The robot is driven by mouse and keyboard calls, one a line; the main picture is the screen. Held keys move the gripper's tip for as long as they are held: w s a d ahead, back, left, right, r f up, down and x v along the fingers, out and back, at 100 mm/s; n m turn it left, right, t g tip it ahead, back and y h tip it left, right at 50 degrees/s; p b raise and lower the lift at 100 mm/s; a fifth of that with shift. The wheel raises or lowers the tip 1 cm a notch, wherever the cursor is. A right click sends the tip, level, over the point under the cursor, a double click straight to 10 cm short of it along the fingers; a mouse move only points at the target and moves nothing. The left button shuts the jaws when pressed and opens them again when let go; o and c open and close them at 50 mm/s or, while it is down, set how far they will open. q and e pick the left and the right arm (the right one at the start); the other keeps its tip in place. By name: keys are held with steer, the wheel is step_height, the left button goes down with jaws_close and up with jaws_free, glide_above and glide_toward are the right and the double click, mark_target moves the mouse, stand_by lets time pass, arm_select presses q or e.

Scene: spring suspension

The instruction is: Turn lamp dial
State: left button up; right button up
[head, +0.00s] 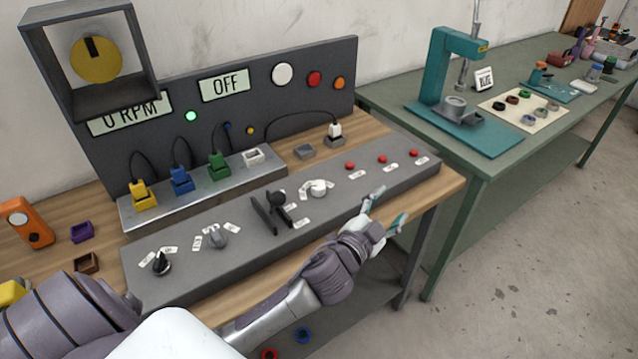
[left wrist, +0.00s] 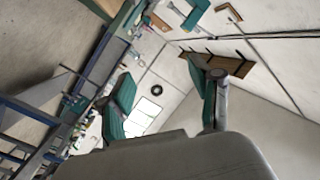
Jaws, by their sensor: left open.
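The grey control console (head: 340,215) carries a black dial (head: 162,262) at its left end, a grey dial (head: 218,236) beside it and a white dial (head: 318,187) right of a black lever (head: 270,212). Their small labels are too small to read, so I cannot tell which is the lamp dial. My left gripper (head: 390,209) is open and empty at the console's front right edge, right of the white dial and apart from all dials. In the left wrist view its open teal fingers (left wrist: 160,80) have nothing between them. My right gripper is not in view.
Red buttons (head: 382,159) line the console's right part. Behind stands a dark panel (head: 300,110) with an OFF display (head: 225,84), a lit green lamp (head: 191,116) and a boxed yellow gauge (head: 96,60). Coloured plugs (head: 180,180) sit behind the console. A green bench (head: 500,160) stands right.

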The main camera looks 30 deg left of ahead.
arm_select(q)
steer(key=w+d+r+m+t+h, duration=0.1)
steer(key=w+d+r+m+h, duration=0.3)
steer(key=d+r+m+h, duration=0.4)
steer(key=m+g+y, duration=1)
steer(key=m+g, duration=0.4)
steer(key=g, duration=0.5)
glide_above(318, 186)
steer(key=f, duration=0.1)
step_height(318, 186, down, 14)
steer(key=p, duration=0.3)
steer(key=shift+c, duration=0.2)
steer(key=c, duration=1.1)
